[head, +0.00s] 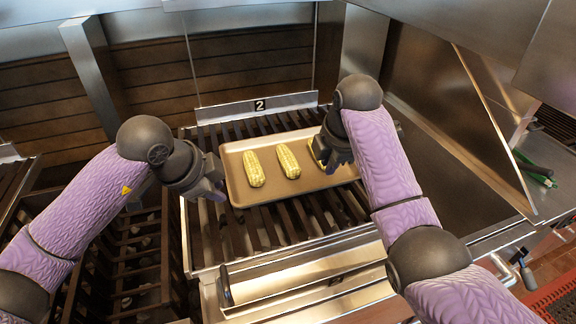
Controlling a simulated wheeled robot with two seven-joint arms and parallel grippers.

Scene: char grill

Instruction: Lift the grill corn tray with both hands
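A tan rectangular tray (270,197) rests on the dark bars of the grill marked 2. Yellow corn cobs lie on it: one at left (254,169), one in the middle (288,161), and one at right (318,150) partly hidden by my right gripper. My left gripper (217,186) is at the tray's left edge, its fingers pointing toward the rim. My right gripper (330,162) is over the tray's right part and hides some of it. Whether either gripper touches the tray, and how far the fingers are apart, cannot be made out.
A metal ledge with a pale roller-like bar (300,268) runs along the grill's front. A slanted metal side panel (450,130) stands at right. Another grate (135,255) lies at left. Green-handled tongs (535,170) lie at far right.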

